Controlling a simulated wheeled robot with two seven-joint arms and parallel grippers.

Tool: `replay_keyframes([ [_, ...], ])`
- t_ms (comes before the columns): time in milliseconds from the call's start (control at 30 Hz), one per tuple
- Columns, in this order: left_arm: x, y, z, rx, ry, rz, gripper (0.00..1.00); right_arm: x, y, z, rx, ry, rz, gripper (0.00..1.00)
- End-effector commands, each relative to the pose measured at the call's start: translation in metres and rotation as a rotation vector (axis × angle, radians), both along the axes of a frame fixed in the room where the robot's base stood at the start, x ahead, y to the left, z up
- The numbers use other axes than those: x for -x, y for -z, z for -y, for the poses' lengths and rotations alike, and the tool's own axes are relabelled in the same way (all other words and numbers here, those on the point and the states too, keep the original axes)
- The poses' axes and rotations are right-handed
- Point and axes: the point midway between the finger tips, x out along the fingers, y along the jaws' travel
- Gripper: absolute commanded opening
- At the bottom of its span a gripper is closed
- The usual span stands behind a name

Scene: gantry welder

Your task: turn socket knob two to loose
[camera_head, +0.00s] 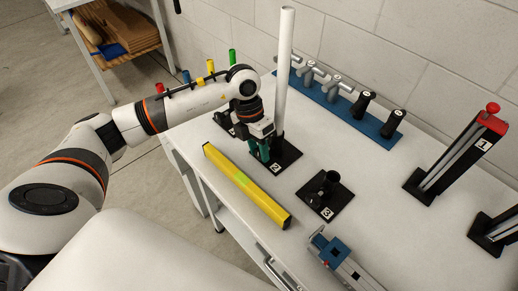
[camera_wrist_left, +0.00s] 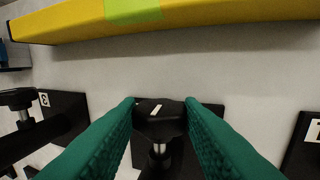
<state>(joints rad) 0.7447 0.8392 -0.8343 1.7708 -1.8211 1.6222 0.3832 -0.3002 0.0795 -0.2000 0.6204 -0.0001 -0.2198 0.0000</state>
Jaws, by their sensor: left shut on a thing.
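Socket two is a black base plate (camera_head: 287,158) with a label 2 on the white table, and a tall white tube (camera_head: 284,60) stands upright in it. My left gripper (camera_head: 262,154) is at the near-left side of this socket, its green fingers pointing down. In the left wrist view the black socket knob (camera_wrist_left: 160,122), with a short white mark on top, sits between the two green fingers, which are shut on it. The head view hides the knob behind the fingers. My right gripper is not in view.
Socket three (camera_head: 327,196) stands to the right. A yellow level-like bar (camera_head: 245,185) lies close in front of socket two. A blue rack (camera_head: 340,105) with several handles is behind. A red-topped stand (camera_head: 460,150) labelled 1 is at right.

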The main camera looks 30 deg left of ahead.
Motion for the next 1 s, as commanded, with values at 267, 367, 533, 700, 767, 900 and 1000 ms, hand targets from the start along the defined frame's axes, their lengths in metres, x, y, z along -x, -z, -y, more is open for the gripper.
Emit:
replay_keyframes([
  [267, 0.000, 0.000, 0.000, -0.001, -0.001, 0.001, 0.55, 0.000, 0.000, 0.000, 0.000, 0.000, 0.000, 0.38],
  [367, 0.000, 0.000, 0.000, -0.001, -0.001, 0.001, 0.55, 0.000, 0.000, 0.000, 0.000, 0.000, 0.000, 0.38],
  [533, -0.001, -0.003, -0.001, -0.001, -0.001, 0.002, 0.55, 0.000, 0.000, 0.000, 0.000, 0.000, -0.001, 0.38],
  [700, -0.004, -0.024, -0.007, -0.001, -0.002, 0.006, 0.55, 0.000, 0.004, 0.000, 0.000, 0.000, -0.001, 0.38],
  [767, -0.005, -0.036, -0.009, -0.002, -0.001, 0.007, 0.55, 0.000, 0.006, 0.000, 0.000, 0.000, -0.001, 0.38],
  [900, -0.007, -0.066, -0.017, -0.001, -0.003, 0.006, 0.55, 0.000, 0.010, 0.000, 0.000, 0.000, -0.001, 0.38],
  [1000, -0.009, -0.085, -0.022, -0.001, -0.002, 0.005, 0.55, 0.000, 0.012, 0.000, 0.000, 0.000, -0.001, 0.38],
])
